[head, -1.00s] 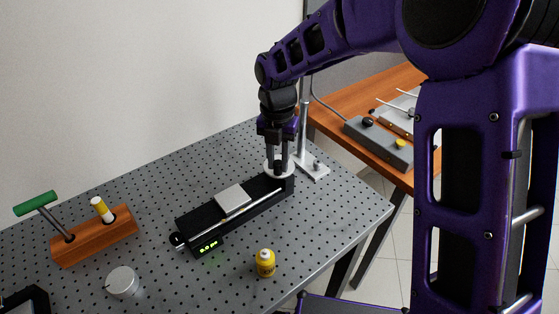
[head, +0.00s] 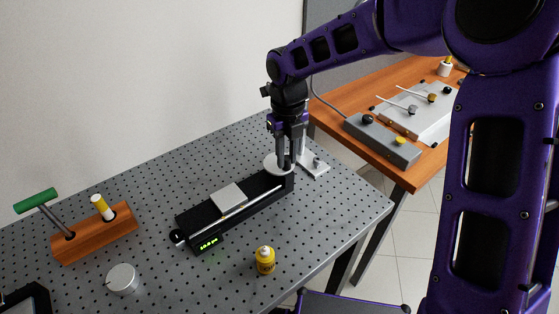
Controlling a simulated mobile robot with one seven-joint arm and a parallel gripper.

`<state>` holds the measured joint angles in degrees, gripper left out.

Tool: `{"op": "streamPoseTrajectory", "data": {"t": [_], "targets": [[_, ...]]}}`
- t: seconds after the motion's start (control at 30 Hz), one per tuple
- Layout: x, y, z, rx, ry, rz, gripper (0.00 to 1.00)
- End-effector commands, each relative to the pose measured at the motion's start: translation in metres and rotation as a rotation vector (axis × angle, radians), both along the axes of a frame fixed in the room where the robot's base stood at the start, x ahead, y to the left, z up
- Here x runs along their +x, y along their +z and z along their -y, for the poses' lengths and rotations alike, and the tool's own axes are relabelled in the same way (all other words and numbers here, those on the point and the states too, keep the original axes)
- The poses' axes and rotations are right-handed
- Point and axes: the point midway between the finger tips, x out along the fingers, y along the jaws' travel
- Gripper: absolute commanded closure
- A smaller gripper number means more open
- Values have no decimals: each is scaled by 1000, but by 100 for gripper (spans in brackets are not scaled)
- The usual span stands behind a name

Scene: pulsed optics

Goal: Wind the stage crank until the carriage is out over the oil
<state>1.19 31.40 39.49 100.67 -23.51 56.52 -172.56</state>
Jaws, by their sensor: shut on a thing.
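The stage (head: 262,208) is a long black rail unit on the grey perforated table, with a lit green display (head: 208,243) at its near-left end. Its carriage (head: 227,195), a flat silver plate, sits on top left of the middle. The crank (head: 272,163) is a white disc at the stage's far right end. My gripper (head: 286,160) points down and is shut on the crank's handle, which its fingers mostly hide. A small yellow bottle (head: 265,262) stands in front of the stage; whether it holds the oil cannot be told.
A wooden block (head: 95,236) holds a green-handled tool (head: 36,201) and a yellow-topped one. A silver knob-like cylinder (head: 122,279) stands at front left. A post stand (head: 314,166) is close behind my gripper. A wooden table (head: 423,165) with a grey control box is at right.

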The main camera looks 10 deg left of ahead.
Motion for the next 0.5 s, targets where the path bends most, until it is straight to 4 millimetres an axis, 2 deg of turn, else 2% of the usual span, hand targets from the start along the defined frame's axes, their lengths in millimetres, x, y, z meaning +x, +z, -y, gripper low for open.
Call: {"op": "streamPoseTrajectory", "data": {"t": [0.5], "targets": [[1,0,0,4,67,0,100]]}}
